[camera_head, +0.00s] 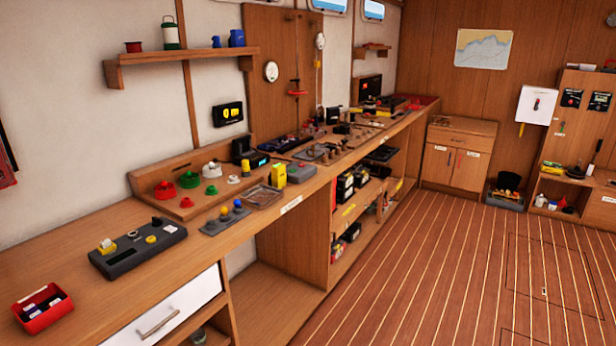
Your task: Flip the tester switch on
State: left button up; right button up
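A long dark grey box (138,250) with yellow and pale parts on top lies on the wooden workbench (60,250) at the left. It may be the tester, but I cannot tell for sure. Its switch is too small to make out, so its position is unclear. A smaller grey plate (226,219) with blue and yellow knobs lies farther along the bench. Neither of my grippers is in view.
A red bin (43,308) with dark items sits near the bench's front left. Red, green and white caps stand on a rear board, with a yellow box (278,175) farther along. A drawer (175,307) is shut below. The plank floor (430,270) is clear.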

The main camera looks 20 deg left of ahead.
aim_at(169, 229)
jog(key=k+j+u, duration=0.1)
jog(key=u, duration=1.35)
jog(key=k+j, duration=0.05)
